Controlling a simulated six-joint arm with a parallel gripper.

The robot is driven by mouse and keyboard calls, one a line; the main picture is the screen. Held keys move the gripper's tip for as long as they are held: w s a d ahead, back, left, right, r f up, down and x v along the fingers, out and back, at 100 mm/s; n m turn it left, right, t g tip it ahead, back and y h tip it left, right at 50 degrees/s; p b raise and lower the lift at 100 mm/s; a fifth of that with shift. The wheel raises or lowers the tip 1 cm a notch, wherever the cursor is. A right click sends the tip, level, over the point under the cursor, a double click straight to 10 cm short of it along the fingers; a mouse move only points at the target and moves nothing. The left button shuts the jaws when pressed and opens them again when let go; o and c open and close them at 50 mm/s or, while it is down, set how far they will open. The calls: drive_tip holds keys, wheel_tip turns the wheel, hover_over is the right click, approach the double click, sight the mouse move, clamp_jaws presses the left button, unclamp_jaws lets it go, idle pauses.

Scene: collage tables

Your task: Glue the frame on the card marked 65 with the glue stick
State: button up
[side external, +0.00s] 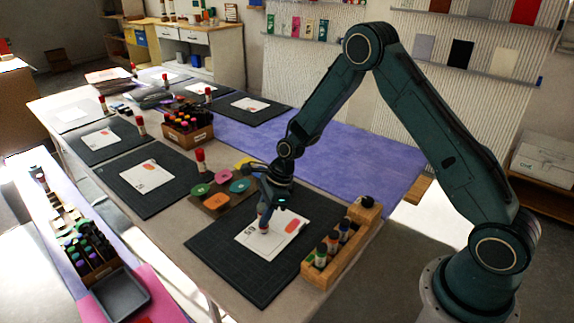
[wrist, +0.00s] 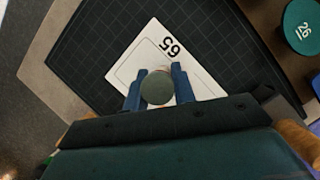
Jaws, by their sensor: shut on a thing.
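The white card marked 65 (side external: 271,244) lies on a dark gridded cutting mat (side external: 222,255). The card also shows in the wrist view (wrist: 130,68), its number near the top corner. An orange patch (side external: 291,226) is on the card in the side view; my gripper hides that part in the wrist view. My gripper (side external: 265,210) is shut on an upright stick, the glue stick (wrist: 157,88), seen from above as a dark green round end between blue fingers. Its lower end is over the card, at or very near the surface. I cannot tell whether it touches.
A wooden rack (side external: 318,272) with several small bottles or sticks stands right of the mat. Coloured discs on a board (side external: 217,201) lie behind-left; a green disc marked 26 (wrist: 302,28) shows at upper right. Other mats with cards fill the table's left; the purple area (side external: 330,145) is clear.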

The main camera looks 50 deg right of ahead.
drive_tip(key=shift+s, duration=0.4)
drive_tip(key=shift+s, duration=0.65)
drive_tip(key=shift+s+f, duration=0.1)
drive_tip(key=shift+s, duration=0.75)
drive_tip(key=shift+s, duration=0.15)
drive_tip(key=shift+s+d, duration=0.1)
drive_tip(key=shift+s, duration=0.4)
drive_tip(key=shift+a, duration=0.55)
drive_tip(key=shift+a, duration=0.15)
